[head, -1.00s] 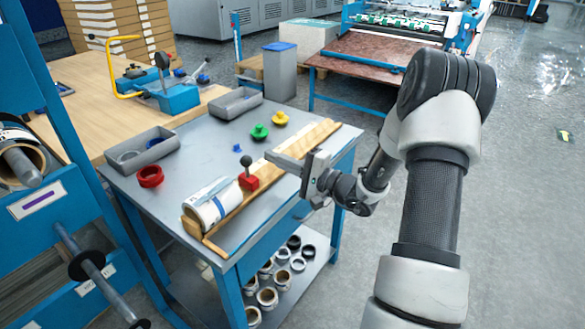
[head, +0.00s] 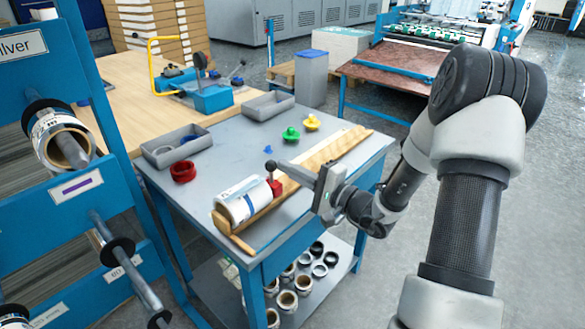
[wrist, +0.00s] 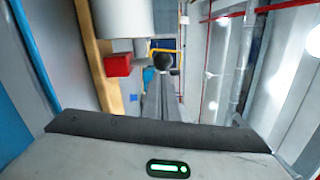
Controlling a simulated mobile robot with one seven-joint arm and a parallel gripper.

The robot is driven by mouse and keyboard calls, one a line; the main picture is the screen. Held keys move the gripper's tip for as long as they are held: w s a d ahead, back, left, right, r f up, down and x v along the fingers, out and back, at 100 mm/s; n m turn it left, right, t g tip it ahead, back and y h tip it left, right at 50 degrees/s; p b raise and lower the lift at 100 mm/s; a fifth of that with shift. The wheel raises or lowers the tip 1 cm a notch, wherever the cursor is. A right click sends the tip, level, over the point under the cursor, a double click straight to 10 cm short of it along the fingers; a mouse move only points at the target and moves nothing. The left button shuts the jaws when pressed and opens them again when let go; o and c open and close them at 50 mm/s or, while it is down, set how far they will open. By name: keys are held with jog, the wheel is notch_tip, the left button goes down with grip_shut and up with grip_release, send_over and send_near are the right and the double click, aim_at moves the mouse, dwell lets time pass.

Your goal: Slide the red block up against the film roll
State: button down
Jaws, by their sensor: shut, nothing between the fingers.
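The wooden trough (head: 325,151) runs along the table's front edge. Behind it stand a green piece (head: 291,134), a yellow piece (head: 312,122) and a red ring (head: 183,171). Grey bins (head: 177,145) line the table's back. A blue rack (head: 75,130) stands at left.

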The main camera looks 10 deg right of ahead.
jog(key=shift+s+a, duration=0.55)
jog(key=shift+a, duration=0.25)
jog(key=shift+d, duration=0.1)
